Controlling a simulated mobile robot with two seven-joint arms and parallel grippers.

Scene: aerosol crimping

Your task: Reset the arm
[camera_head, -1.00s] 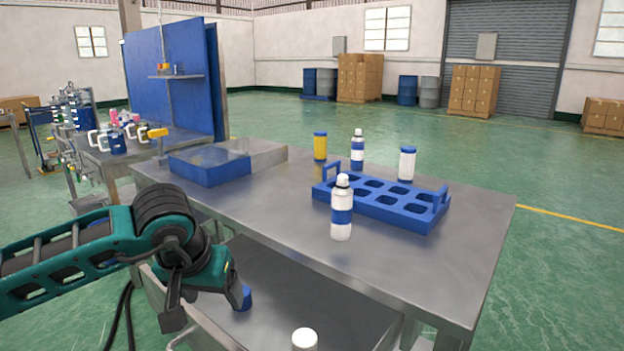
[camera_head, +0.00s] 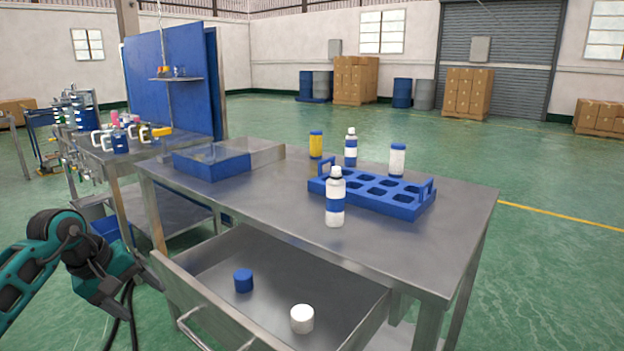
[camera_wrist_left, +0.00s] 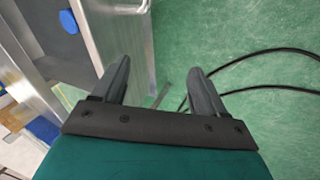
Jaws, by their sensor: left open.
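My left arm comes in at the lower left of the head view, its left gripper (camera_head: 138,296) beside the open drawer, outside its left edge. In the left wrist view, the two dark fingers (camera_wrist_left: 160,85) are apart with nothing between them. Green floor and part of the drawer's metal side show past the fingertips. My right gripper is not in view.
The open drawer (camera_head: 262,262) holds a blue cap (camera_head: 243,280) and a white cap (camera_head: 302,318). On the table (camera_head: 265,205) stand a blue rack (camera_head: 375,200), several bottles and a blue tray (camera_head: 210,166). Black cables (camera_wrist_left: 265,52) lie on the floor.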

